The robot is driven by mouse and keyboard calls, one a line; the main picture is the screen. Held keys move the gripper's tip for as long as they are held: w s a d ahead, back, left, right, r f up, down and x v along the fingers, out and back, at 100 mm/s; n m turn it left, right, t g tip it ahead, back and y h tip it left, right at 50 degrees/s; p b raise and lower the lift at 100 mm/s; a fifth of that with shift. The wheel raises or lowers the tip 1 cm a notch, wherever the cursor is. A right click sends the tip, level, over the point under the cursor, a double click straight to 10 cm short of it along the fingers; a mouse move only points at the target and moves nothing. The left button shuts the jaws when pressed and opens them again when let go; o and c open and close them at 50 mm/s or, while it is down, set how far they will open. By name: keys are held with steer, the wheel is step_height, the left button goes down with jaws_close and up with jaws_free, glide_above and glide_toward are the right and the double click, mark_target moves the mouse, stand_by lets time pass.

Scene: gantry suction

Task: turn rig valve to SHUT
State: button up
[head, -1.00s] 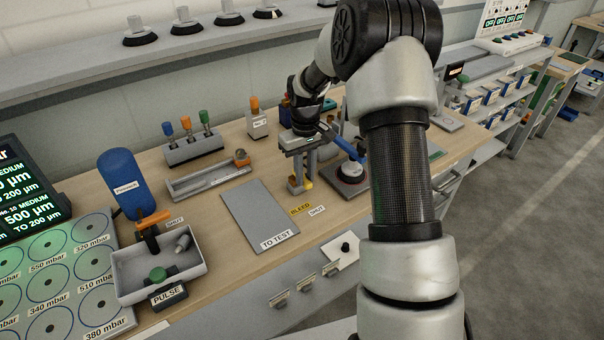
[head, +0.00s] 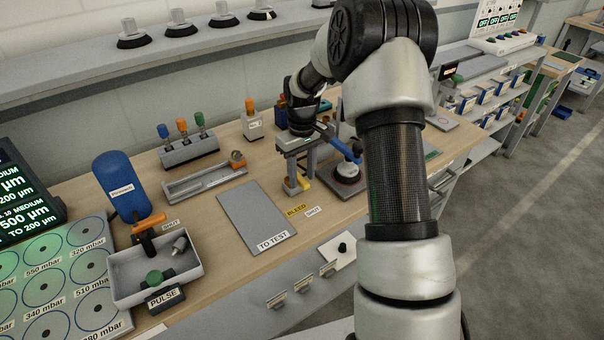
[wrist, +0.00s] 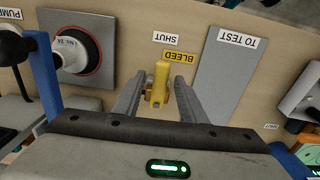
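A yellow valve lever (wrist: 160,82) stands near a yellow BLEED label (wrist: 180,57) and a white SHUT label (wrist: 165,37). In the head view the lever (head: 305,184) is partly hidden by my gripper (head: 296,184). In the wrist view my gripper (wrist: 160,84) is open, with one finger on each side of the lever. Gaps show between the lever and both fingertips. Which label the lever is set to is hard to tell.
A suction cup on a red-edged pad (head: 345,174) stands close on the right. A grey TO TEST plate (head: 255,215) lies left of the lever. Further left are a grey tray (head: 200,284) and an orange handle (head: 152,222) beside another SHUT label.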

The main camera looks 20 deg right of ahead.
mark_target(302, 179)
step_height(302, 179, up, 17)
steer(key=shift+r, duration=0.2)
stand_by(0.4)
steer(key=shift+p, duration=0.3)
steer(key=s+a+r+m+t+p, duration=0.2)
steer(key=s+a+r+t, duration=0.15)
steer(key=s+r, duration=0.95)
steer(key=s+a+f+m+t+p, duration=0.1)
steer(key=s+t+p, duration=0.1)
steer(key=s, duration=1.5)
steer(key=shift+a+m, duration=0.4)
